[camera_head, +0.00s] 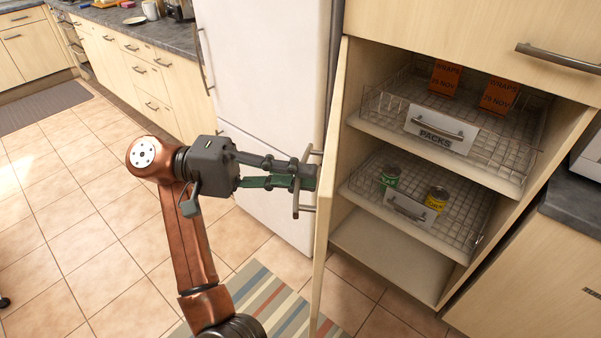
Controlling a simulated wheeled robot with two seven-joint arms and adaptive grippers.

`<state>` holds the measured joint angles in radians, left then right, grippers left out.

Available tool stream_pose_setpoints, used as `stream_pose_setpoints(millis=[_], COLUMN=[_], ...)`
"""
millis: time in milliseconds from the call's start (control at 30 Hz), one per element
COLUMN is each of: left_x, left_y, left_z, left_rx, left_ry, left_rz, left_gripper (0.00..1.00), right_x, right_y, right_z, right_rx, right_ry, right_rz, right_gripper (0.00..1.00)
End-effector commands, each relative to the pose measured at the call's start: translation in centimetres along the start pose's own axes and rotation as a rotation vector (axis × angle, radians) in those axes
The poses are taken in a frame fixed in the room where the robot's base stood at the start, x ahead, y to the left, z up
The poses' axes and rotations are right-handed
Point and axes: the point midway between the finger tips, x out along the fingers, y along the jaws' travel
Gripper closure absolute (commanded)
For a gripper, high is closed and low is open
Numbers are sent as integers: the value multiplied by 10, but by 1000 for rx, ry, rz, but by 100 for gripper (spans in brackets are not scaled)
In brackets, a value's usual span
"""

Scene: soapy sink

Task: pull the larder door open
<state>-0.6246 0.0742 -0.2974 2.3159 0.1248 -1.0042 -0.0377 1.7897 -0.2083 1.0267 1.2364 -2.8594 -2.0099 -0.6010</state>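The larder door (328,205) is pale wood and stands swung out, seen almost edge-on at the left of the open larder (396,262). Its metal bar handle (297,204) is on the outer face, towards the fridge.
Inside the larder are a wire basket labelled PACKS (441,130) with orange packets and a lower basket (409,208) with cans. A white fridge (262,80) stands behind the gripper. A striped rug (262,300) lies below.

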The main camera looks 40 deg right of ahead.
Motion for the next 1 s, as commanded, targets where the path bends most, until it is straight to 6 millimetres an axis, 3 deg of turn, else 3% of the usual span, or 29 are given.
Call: stream_pose_setpoints(millis=[233, 533, 667, 800, 867, 1000], left_x=[0, 0, 0, 0, 0, -1], left_y=[0, -1, -1, -1, 0, 0], left_z=[0, 1, 1, 0, 0, 0], left_rx=[0, -2, -1, -1, -1, 0], left_ry=[0, -1, -1, -1, -1, 0], left_rz=[0, -2, -1, -1, -1, -1], left_gripper=[100, 100, 100, 100, 100, 100], right_x=[0, 1, 1, 1, 1, 2], right_y=[0, 2, 15, 42, 56, 83], right_z=[0, 0, -1, -1, -1, 1], right_rx=[0, 1, 4, 7, 9, 12], right_ry=[-2, -3, -4, -2, -1, -1], right_rz=[0, 0, -1, 1, 3, 5], right_gripper=[71, 71, 71, 71, 59, 21])
